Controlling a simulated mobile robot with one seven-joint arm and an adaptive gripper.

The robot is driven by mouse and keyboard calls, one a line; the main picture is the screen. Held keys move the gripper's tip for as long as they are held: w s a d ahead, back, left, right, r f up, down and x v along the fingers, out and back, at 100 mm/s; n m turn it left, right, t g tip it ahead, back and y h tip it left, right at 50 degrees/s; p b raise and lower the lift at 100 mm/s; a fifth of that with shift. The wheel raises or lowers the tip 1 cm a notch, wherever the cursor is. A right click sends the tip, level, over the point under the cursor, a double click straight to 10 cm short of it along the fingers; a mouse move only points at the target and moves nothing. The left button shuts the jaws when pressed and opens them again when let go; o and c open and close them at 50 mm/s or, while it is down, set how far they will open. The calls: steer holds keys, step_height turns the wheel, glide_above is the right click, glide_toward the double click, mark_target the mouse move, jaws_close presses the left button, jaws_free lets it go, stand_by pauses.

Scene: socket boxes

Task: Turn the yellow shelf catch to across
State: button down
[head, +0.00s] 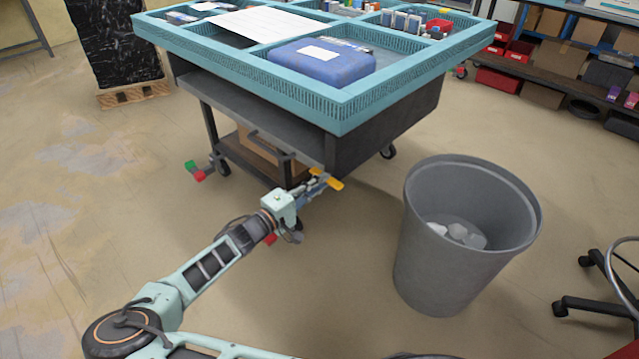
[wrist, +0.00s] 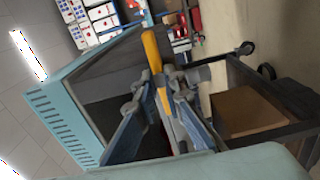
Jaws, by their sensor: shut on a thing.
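The yellow shelf catch (head: 334,184) is a small bar at the near lower corner of the cart, below the grey shelf (head: 255,118). In the wrist view the catch (wrist: 151,48) runs up out from between my fingers, tilted slightly left. My gripper (head: 318,182) has reached the catch from the left, and its blue fingers are closed around it. In the wrist view my gripper (wrist: 161,88) has one finger on each side of the yellow bar. The fingers hide the lower part of the catch and its pivot.
The cart's teal top tray (head: 340,128) overhangs the catch. It holds a blue case (head: 310,68) and small goods. A cardboard box (wrist: 245,112) stands on the lower shelf. A grey bin (head: 450,265) stands right of the catch; a chair base (head: 600,290) is farther right.

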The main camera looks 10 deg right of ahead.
stand_by(0.3)
steer(key=c, duration=2)
jaws_free()
steer(key=v, duration=1.2)
